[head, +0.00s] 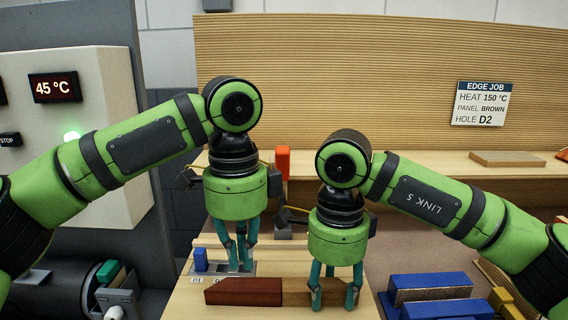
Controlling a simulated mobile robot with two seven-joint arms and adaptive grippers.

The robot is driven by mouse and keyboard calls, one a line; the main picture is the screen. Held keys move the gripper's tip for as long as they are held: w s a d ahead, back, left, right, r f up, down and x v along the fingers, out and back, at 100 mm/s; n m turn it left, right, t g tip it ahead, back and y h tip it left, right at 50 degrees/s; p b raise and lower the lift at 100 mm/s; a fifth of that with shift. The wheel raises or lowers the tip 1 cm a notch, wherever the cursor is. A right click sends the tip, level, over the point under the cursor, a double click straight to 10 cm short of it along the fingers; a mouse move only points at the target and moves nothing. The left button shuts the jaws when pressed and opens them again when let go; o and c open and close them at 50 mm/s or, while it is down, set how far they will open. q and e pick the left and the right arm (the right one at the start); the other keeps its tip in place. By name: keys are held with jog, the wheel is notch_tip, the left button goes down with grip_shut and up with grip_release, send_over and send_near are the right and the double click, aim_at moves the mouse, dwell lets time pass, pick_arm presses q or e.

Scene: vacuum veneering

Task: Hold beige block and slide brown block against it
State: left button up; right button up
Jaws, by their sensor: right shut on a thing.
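The dark reddish-brown block (243,291) lies lengthwise on the light wooden board at the front centre. The beige block (296,291) lies end to end with it on the right; they seem to meet, but I cannot tell if a thin gap is left. My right gripper (335,296) is shut on the beige block, with fingers either side of its right part, which they partly hide. My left gripper (239,268) points down behind the brown block, over a grey metal plate. Its fingertips are close together, and I cannot tell whether they hold anything.
The grey plate (209,268) has a blue piece (201,259) on its left. Blue blocks (430,282) and a yellow piece (505,303) lie at right. An orange-red piece (283,160) stands behind.

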aim_at(226, 287)
pick_arm(q)
jog(key=o, duration=0.9)
jog(key=r, duration=0.1)
jog(key=a+r, duration=0.1)
jog(key=r, duration=0.1)
jog(key=a+r, duration=0.1)
jog(key=shift+s+a+r, duration=0.2)
jog(key=shift+s+r, duration=0.1)
jog(key=shift+r, duration=0.1)
jog(key=f, duration=1.1)
jog(key=shift+a+f, duration=0.2)
jog(key=shift+f, duration=0.05)
jog(key=shift+s, duration=0.1)
jog(key=c, duration=1.3)
jog(key=shift+d, duration=0.1)
jog(key=o, duration=1.2)
jog(key=shift+o, duration=0.2)
